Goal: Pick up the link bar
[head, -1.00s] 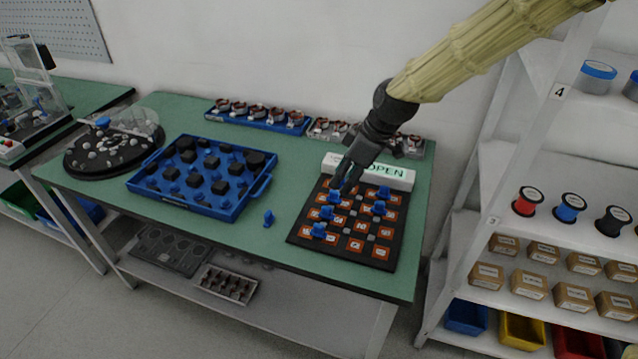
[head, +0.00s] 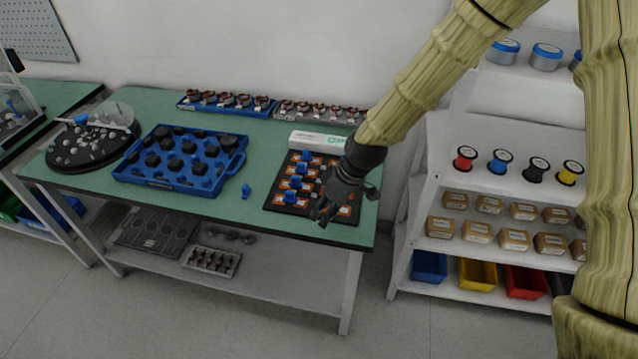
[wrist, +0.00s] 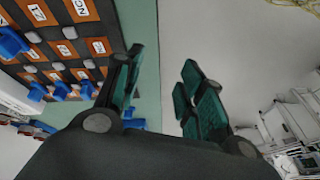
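I cannot pick out the link bar with certainty in either view. The black board (head: 270,205) with orange labelled squares lies on the right end of the green table. Several blue pieces (head: 297,181) stand on it, and small grey blocks (wrist: 61,49) sit between the squares in the wrist view. My gripper (head: 322,212) hangs by the board's front right part and hides some of it. In the wrist view my gripper (wrist: 160,88) has its fingers apart with nothing between them. The board is at the left there, outside the fingers.
A blue tray (head: 117,174) of dark parts stands left of the board, with a loose blue piece (head: 246,191) between them. A white OPEN box (head: 310,140) lies behind the board. The white shelf rack (head: 415,185) stands to the right, across a gap from the table (head: 215,208).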

